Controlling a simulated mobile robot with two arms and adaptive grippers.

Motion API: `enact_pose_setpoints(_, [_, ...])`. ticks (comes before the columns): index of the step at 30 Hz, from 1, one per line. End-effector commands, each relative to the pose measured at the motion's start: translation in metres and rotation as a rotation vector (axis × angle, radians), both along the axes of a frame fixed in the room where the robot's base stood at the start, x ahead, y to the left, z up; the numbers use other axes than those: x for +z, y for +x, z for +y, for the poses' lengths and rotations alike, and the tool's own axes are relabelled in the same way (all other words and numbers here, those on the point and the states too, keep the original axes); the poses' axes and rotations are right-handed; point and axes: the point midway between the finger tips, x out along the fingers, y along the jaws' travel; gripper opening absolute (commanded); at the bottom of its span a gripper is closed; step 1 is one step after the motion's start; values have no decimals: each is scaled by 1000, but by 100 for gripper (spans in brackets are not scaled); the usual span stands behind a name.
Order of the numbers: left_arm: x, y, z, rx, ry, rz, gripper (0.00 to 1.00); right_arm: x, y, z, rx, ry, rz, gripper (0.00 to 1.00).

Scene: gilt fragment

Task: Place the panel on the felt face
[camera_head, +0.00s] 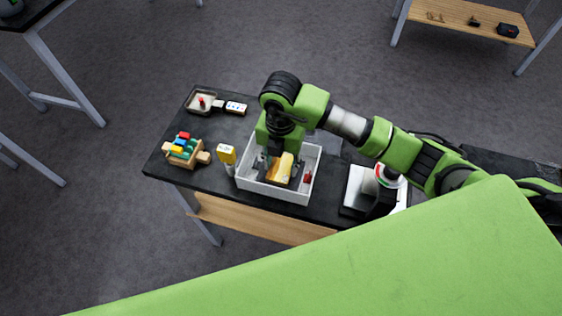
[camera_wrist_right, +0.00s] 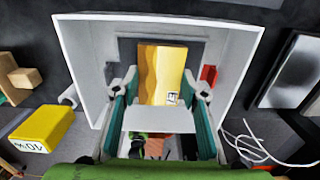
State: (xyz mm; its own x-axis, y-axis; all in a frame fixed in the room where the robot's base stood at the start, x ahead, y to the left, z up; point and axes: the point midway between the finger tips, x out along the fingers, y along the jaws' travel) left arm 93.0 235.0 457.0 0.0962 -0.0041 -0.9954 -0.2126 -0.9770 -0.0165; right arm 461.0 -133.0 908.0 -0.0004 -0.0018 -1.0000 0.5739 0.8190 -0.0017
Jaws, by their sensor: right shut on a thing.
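The panel (camera_head: 284,169) is a gold and yellow piece with a dark mark near one corner. My right gripper (camera_head: 278,166) reaches down into a white open box and is shut on the panel, which also shows between the two fingers in the right wrist view (camera_wrist_right: 161,68). A grey flat face (camera_wrist_right: 127,52) lies behind the panel inside the box; I take it for the felt face. I cannot tell whether the panel touches it. My left gripper is out of view.
The white box (camera_head: 273,191) stands on a black table. A red piece (camera_head: 308,178) lies inside it at the right. A wooden rack (camera_head: 184,155), small tray (camera_head: 201,101) and scale-like device (camera_head: 365,185) are also there.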

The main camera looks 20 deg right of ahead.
Motion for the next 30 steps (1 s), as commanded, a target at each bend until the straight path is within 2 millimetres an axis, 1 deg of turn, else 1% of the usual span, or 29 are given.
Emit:
enact_pose_setpoints(3, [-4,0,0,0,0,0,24,-5,0,0,0,0,0,18])
enact_pose_setpoints(4, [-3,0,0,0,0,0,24,-3,0,0,0,0,0,47])
enact_pose_setpoints(5, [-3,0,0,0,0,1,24,-3,0,0,0,0,0,55])
enact_pose_setpoints(6, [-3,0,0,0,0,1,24,-3,0,0,0,0,0,56])
enact_pose_setpoints(15, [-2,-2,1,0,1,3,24,-2,0,0,0,0,0,56])
enact_pose_setpoints(18, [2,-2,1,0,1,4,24,3,0,0,0,1,-1,56])
enact_pose_setpoints(20, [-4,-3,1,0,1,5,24,8,1,0,1,1,-4,56])
enact_pose_setpoints(23, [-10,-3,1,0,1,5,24,24,2,1,2,1,-7,56])
enact_pose_setpoints(29, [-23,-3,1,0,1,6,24,72,2,1,2,1,-8,56])
enact_pose_setpoints(30, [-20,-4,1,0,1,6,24,82,2,0,2,-2,-7,56])
